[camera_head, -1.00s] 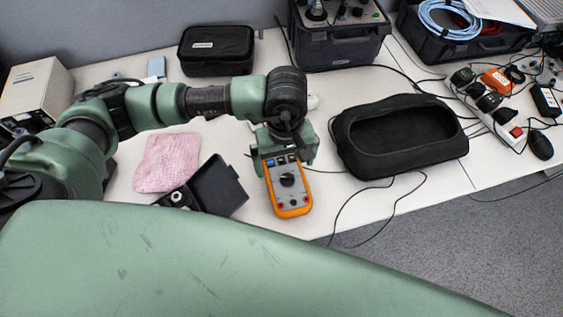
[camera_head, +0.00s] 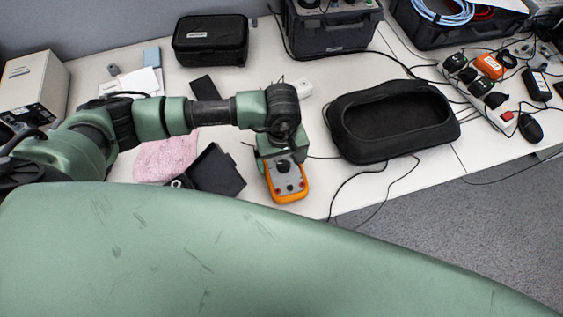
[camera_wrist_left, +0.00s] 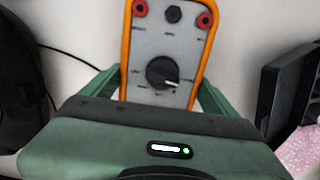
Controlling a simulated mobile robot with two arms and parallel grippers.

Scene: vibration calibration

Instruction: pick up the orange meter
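The orange meter (camera_head: 289,188) has an orange rim and a grey face with a dark dial. It lies on the white table near the front edge. My left gripper (camera_head: 281,158) is over the meter's far part and hides its screen in the head view. In the left wrist view, the meter (camera_wrist_left: 166,45) lies between the two green fingers of the left gripper (camera_wrist_left: 160,90), one along each side. The fingers look spread around it, very close to its edges; contact is hard to make out. My right gripper is not in view.
A black open box (camera_head: 217,172) and a pink cloth (camera_head: 165,160) lie left of the meter. A black soft tray (camera_head: 360,150) is to the right, with thin black cables (camera_head: 345,185) between. A black case (camera_head: 210,40) stands at the back.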

